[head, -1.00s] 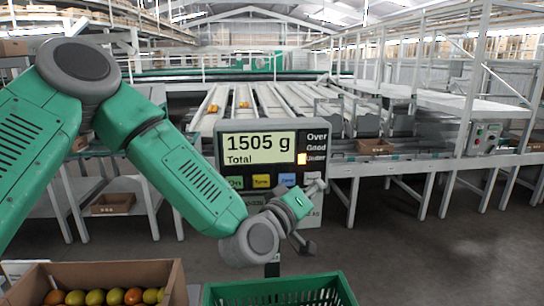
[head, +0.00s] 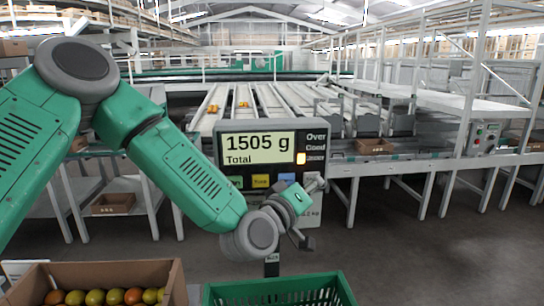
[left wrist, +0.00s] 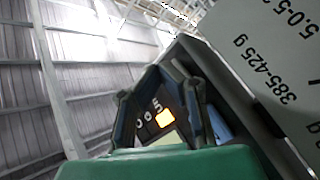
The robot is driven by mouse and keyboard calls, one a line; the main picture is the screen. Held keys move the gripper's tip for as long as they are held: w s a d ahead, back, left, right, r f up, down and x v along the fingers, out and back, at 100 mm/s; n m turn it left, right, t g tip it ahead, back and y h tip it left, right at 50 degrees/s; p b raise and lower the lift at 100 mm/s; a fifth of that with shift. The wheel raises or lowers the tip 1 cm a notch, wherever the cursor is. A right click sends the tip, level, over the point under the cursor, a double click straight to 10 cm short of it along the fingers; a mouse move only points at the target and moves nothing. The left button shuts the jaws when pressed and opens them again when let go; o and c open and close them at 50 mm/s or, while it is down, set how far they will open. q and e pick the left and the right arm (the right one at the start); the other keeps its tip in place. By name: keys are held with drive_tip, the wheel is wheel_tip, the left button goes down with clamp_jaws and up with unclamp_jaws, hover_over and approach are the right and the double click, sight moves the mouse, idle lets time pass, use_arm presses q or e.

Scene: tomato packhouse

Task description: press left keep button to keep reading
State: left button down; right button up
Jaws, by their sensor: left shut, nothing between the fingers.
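The scale's display panel (head: 258,148) faces me and reads "1505 g Total". Along its lower edge are a green button (head: 236,182), a yellow one (head: 261,181) and a blue one (head: 286,178). I can read no button marked keep. My left gripper (head: 300,206) is shut and empty, in front of the panel's lower right, covering part of the button row. Contact with a button cannot be made out. In the left wrist view its dark fingers (left wrist: 158,95) stand before the panel's lit orange lamp (left wrist: 166,118). My right gripper is not in view.
A green crate (head: 275,292) stands below the panel. A cardboard box of tomatoes (head: 100,275) is at the lower left. Conveyor lanes (head: 285,105) run behind. A control box (head: 484,137) is at the right. Open floor lies at the lower right.

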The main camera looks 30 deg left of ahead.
use_arm(q)
drive_tip(key=shift+w+a, duration=0.2)
drive_tip(key=shift+w, duration=0.05)
drive_tip(key=shift+d, duration=0.1)
idle(0.4)
drive_tip(key=shift+s+d, duration=0.4)
drive_tip(key=shift+s, duration=0.4)
drive_tip(key=s+d, duration=0.1)
drive_tip(key=s, duration=0.1)
drive_tip(key=s+d, duration=0.2)
drive_tip(key=s, duration=0.1)
drive_tip(key=shift+d+b, duration=0.2)
drive_tip(key=shift+b, duration=0.1)
idle(0.3)
